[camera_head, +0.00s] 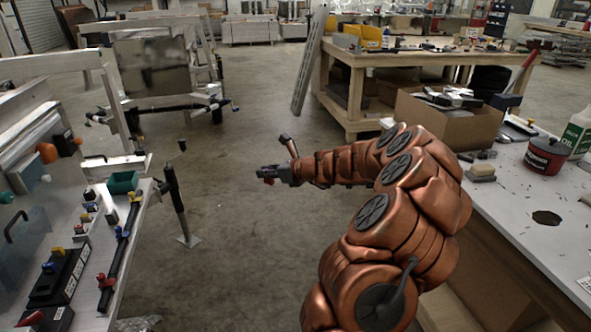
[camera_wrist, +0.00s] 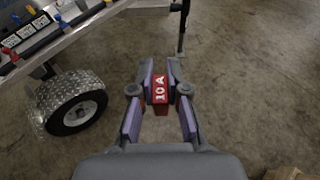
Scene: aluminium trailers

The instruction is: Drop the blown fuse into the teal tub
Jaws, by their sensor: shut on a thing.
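A red fuse marked 10A (camera_wrist: 160,90) is between the fingertips of my gripper (camera_wrist: 160,84), which is shut on it. In the head view my gripper (camera_head: 267,174) is stretched out to the left over open floor, with a bit of the red fuse (camera_head: 268,181) showing beneath it. The teal tub (camera_head: 122,183) stands on the trailer's pale ledge at the left, well to the left of my gripper and apart from it. I cannot make out the tub in the wrist view.
The trailer ledge (camera_head: 85,272) carries black boxes with coloured knobs and a black bar (camera_head: 122,252). A black post (camera_head: 177,200) stands between the tub and my gripper. A white worktop (camera_head: 520,215) with a red pot (camera_head: 545,156) is at the right. Open floor (camera_head: 235,250) lies between.

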